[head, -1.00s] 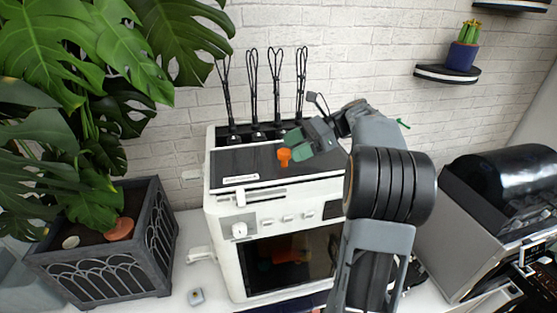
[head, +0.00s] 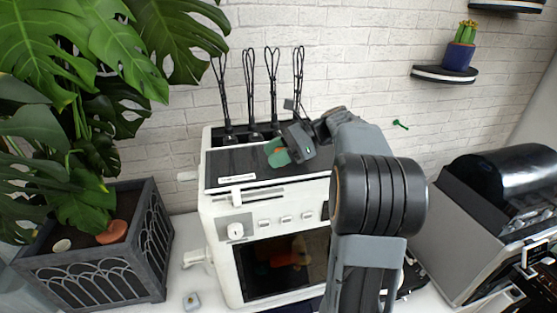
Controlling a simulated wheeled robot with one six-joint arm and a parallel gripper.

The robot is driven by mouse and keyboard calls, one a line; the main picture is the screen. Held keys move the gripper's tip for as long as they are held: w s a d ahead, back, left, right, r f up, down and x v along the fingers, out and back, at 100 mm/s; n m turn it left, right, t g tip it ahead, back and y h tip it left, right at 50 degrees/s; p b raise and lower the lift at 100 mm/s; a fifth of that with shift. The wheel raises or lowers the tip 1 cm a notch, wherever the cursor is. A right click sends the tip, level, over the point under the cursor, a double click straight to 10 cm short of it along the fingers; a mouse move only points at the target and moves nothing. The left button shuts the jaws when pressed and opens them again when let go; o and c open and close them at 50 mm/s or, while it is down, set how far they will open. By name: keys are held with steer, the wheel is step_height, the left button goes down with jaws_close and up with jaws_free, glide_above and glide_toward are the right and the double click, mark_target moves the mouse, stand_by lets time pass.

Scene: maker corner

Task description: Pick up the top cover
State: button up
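The top cover (head: 232,161) looks to be the dark flat panel on top of the white machine (head: 217,212), and it lies flat there. My gripper (head: 278,153), with green fingertips, is over the middle of this panel, at the spot where the cover's orange knob stood in the earlier view. The fingers now hide nearly all of the knob. I cannot tell whether they are closed on it or only beside it.
Several black wire-like stems stand behind the panel. A potted plant in a dark planter (head: 150,240) is at the left. A grey machine with a black domed lid (head: 505,180) is at the right. A shelf with a cactus (head: 460,50) hangs on the wall.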

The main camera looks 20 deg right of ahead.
steer(key=c, duration=0.7)
